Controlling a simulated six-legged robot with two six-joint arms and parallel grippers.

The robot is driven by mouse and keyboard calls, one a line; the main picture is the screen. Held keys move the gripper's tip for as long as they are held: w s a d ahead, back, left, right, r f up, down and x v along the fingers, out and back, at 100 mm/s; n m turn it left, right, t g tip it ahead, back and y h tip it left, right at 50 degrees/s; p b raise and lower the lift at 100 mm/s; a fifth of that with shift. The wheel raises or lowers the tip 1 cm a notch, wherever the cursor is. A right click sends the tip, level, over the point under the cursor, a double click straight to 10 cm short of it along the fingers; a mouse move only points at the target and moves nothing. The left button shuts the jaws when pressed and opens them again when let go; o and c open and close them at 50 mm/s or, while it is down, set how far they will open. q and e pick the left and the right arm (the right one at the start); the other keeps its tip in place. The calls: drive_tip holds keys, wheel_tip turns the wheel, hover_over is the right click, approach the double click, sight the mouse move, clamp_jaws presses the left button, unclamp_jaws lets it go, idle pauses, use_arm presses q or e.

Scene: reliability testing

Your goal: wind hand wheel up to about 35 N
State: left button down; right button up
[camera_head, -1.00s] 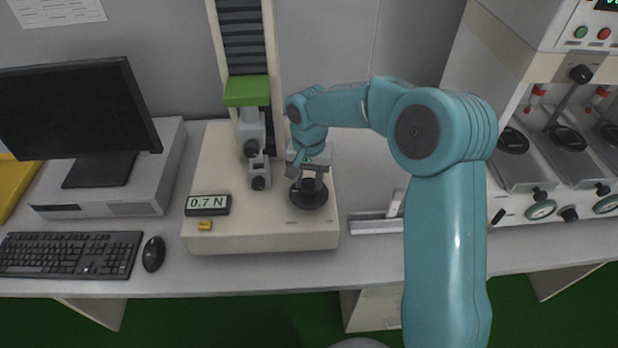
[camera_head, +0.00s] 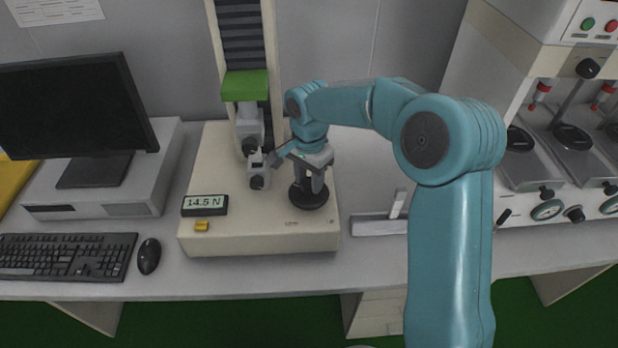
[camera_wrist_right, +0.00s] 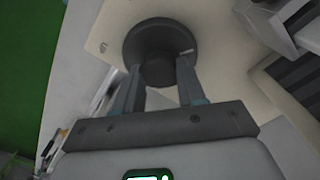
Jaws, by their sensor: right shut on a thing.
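The black hand wheel (camera_head: 309,196) sits on the right part of the cream tester base (camera_head: 262,238). My right gripper (camera_head: 312,180) comes down from above and is shut on the wheel's hub. In the right wrist view the gripper's fingers (camera_wrist_right: 156,80) stand on both sides of the round hub (camera_wrist_right: 157,66), with the wheel's disc behind it. The force display (camera_head: 205,205) on the base's left front reads 14.5 N. The tester's grips (camera_head: 255,160) stand left of my gripper, below a green crosshead (camera_head: 245,85). My left gripper is out of view.
A small yellow block (camera_head: 208,226) lies below the display. A keyboard (camera_head: 66,257), mouse (camera_head: 149,256) and monitor (camera_head: 70,110) are at the left. A grey metal piece (camera_head: 378,224) lies right of the base. A machine with several stations (camera_head: 560,150) stands far right.

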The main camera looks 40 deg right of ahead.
sight(310, 182)
idle(0.3)
drive_tip(key=o, duration=1.1)
drive_tip(key=shift+c, duration=0.2)
wheel_tip(310, 182, up, 16)
drive_tip(key=p, duration=0.1)
drive_tip(key=shift+r, duration=0.25)
drive_tip(key=shift+s+f, duration=0.1)
drive_tip(key=shift+s, duration=0.05)
